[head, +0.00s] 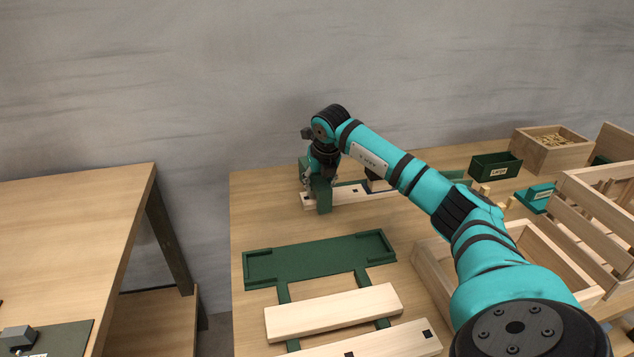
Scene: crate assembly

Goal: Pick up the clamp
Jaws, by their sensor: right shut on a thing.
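My right gripper (317,181) is at the left end of a pale wooden slat (345,194) on the far part of the main table. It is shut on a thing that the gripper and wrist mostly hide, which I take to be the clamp. Green upright pieces (324,197) stand right beside the fingers. I cannot tell whether the held thing still touches the slat. A dark block (377,184) sits on the slat, partly behind my right arm. My left gripper is not in view.
A green jig (318,260) with wooden slats (333,311) lies in front. Wooden crates (595,225), a green bin (495,167) and a box of small parts (552,150) stand right. A side table (70,230) holds a grey block (18,338), left across a gap.

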